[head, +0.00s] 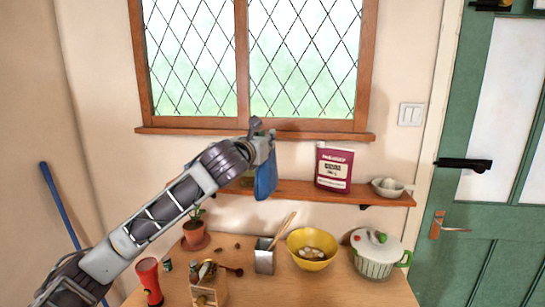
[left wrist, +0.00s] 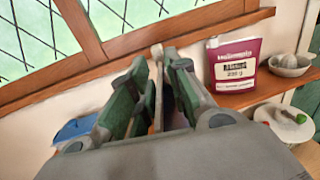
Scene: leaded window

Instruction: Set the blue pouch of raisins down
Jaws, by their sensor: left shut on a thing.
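The gripper is shut on the pouch. Whether the pouch touches the shelf cannot be told. My right gripper is not in view.
A maroon packet (head: 333,168) and a white citrus squeezer (head: 388,187) stand on the shelf's right part. Below, the table (head: 335,288) holds a yellow bowl (head: 312,248), a lidded pot (head: 376,254), a metal utensil holder (head: 265,258), a potted plant (head: 195,236) and a red torch (head: 149,280).

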